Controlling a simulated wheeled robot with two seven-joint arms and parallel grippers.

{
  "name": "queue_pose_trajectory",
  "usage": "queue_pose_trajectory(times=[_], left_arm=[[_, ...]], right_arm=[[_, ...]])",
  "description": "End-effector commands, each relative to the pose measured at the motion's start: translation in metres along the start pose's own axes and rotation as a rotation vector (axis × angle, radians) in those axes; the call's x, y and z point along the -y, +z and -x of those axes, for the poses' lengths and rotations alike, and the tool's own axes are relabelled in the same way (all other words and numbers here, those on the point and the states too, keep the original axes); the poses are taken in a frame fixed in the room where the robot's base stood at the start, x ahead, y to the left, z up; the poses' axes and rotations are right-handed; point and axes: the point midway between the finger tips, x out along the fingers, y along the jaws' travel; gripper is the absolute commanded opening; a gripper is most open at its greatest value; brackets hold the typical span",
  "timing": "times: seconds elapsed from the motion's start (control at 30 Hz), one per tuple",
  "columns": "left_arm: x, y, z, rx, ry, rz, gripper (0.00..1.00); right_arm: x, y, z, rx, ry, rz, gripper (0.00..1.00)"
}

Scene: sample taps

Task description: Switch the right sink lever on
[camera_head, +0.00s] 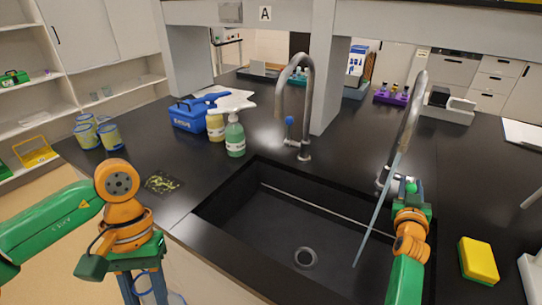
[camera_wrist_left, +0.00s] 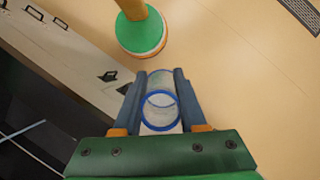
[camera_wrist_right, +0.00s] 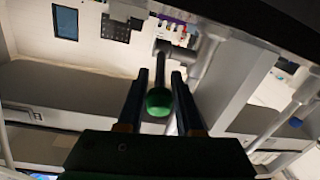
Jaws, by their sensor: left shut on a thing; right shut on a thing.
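The right faucet (camera_head: 411,115) is a tall curved metal tap behind the right part of the black sink (camera_head: 290,225). Its lever has a green knob (camera_head: 411,187). My right gripper (camera_head: 408,197) is shut on the lever, and the green knob (camera_wrist_right: 159,102) shows between its fingers in the right wrist view. A thin bluish stream (camera_head: 377,212) runs from the spout into the basin. My left gripper (camera_wrist_left: 160,82) is shut on a clear cylindrical container with a blue rim (camera_wrist_left: 160,108), held over the floor, left of the counter.
The left faucet (camera_head: 307,95) has a blue knob (camera_head: 289,121). A yellow sponge (camera_head: 478,260) lies right of my right gripper.

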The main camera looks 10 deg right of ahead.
Motion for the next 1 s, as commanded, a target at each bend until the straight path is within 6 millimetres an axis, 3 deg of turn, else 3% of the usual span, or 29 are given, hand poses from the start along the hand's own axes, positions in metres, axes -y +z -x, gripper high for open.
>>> queue_pose_trajectory(times=[0.2, 0.73, 0.77, 0.83, 0.87, 1.0], left_arm=[[0.0, -0.0053, -0.0129, 0.0, 0.0, 0.0, 0.0], [0.0, -0.006, -0.0146, 0.0, 0.0, 0.0, 0.0], [0.0, -0.006, -0.0146, 0.0, 0.0, 0.0, 0.0], [0.0, -0.006, -0.0146, 0.0, 0.0, 0.0, 0.0], [0.0, -0.006, -0.0146, 0.0, 0.0, 0.0, 0.0], [0.0, -0.006, -0.0145, 0.0, 0.0, 0.0, 0.0]], right_arm=[[0.0082, 0.0044, 0.0043, -0.06, 0.012, 0.005, 0.0], [0.0107, 0.0037, 0.0058, -0.078, 0.015, 0.008, 0.0], [0.0107, 0.0038, 0.0058, -0.078, 0.015, 0.008, 0.37], [0.0107, 0.0038, 0.0058, -0.078, 0.015, 0.008, 0.56], [0.0107, 0.0037, 0.0058, -0.078, 0.015, 0.008, 0.63], [0.0106, 0.0034, 0.0057, -0.078, 0.016, 0.008, 0.63]])
